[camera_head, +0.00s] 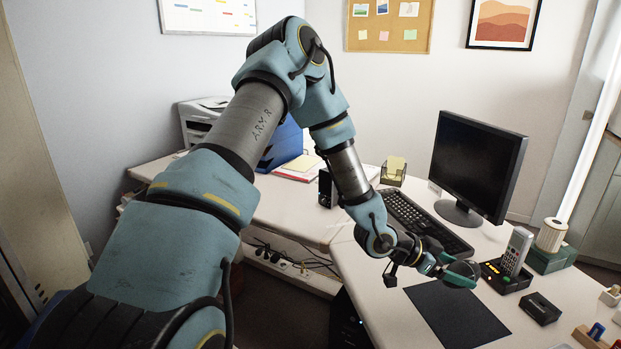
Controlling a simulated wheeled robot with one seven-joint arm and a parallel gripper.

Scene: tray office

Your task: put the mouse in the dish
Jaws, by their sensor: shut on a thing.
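My gripper (447,270) is above the desk, between the keyboard and the black mouse pad (455,315). It is shut on a small dark rounded thing, which looks like the mouse (465,269). The fingers hide part of the mouse, and it appears held above the desk, near the pad's far edge. I cannot make out a clear dish. A small black open holder (540,308) stands right of the pad, but I cannot tell if it is the dish.
A phone on its black base (505,276) stands close to the right of my gripper. The monitor (478,163) and keyboard (425,222) are behind it. The pad is bare.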

